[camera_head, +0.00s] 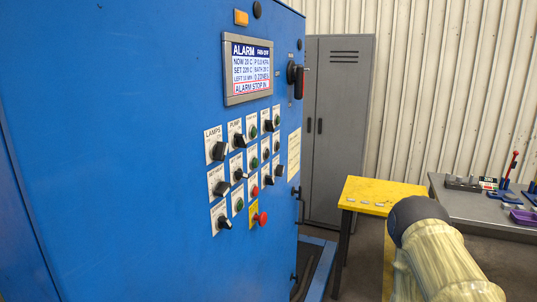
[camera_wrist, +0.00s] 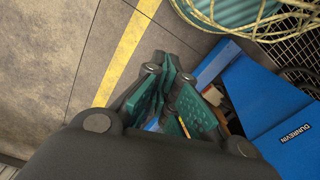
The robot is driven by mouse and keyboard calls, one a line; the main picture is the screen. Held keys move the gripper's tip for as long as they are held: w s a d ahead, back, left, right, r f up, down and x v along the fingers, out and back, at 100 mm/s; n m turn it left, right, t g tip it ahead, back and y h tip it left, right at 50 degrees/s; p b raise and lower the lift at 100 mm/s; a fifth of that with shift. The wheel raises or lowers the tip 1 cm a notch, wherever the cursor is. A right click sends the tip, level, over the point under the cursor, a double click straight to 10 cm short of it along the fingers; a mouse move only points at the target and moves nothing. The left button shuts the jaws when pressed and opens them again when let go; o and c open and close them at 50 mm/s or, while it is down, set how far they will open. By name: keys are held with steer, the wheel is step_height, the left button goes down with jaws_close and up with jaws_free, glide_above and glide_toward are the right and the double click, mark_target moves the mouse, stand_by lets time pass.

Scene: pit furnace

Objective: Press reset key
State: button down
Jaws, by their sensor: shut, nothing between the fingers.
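A blue control cabinet (camera_head: 130,110) fills the left of the head view. Its screen (camera_head: 248,67) reads "ALARM" at the top and "ALARM STOP IN" at the bottom. Below it, a panel of labelled black knobs and small green and red buttons (camera_head: 254,191) covers the door; "LAMPS" and "PUMP" are legible. No label reading "reset" can be made out. A red mushroom button (camera_head: 261,219) sits at the bottom on a yellow plate. My gripper (camera_wrist: 172,100) is shut and empty in the wrist view, with teal finger pads, above the floor and apart from the panel.
A yellow table (camera_head: 372,192) with small pieces and a grey bench (camera_head: 470,198) with tools stand right of the cabinet. A grey locker (camera_head: 337,120) is behind.

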mark_target(267, 154)
steer(key=w+a+r+n+t+y+p, duration=0.1)
steer(key=w+a+r+n+t, duration=0.1)
steer(key=w+a+r, duration=0.55)
steer(key=w+a+r+n+t+y+p, duration=0.1)
steer(key=w+a+r+n+t+p, duration=0.15)
steer(key=w+r, duration=0.95)
steer(key=w+a+r+n+t+y+p, duration=0.15)
steer(key=w+a+r, duration=0.3)
steer(key=w, duration=0.95)
steer(key=w+r+n+t+y, duration=0.1)
steer(key=w+r, duration=0.4)
steer(key=r, duration=0.8)
steer(key=w+a+r+n+t+y+p, duration=0.1)
steer(key=w+r, duration=0.4)
steer(key=r, duration=0.9)
steer(key=w+a+r+n+t+y+p, duration=0.1)
steer(key=w+r+n+t, duration=0.2)
steer(key=r, duration=1.1)
steer(key=shift+w+a+r+n+t, duration=0.15)
steer(key=shift+w+r+n+t, duration=0.15)
steer(key=shift+w+t, duration=0.7)
steer(key=shift+w+a, duration=0.1)
steer(key=shift+w, duration=0.05)
steer(key=w+a, duration=0.2)
steer(key=a, duration=0.6)
steer(key=shift+w, duration=0.35)
steer(key=shift+a, duration=0.25)
steer(key=shift+w+a, duration=0.1)
steer(key=shift+a, duration=0.25)
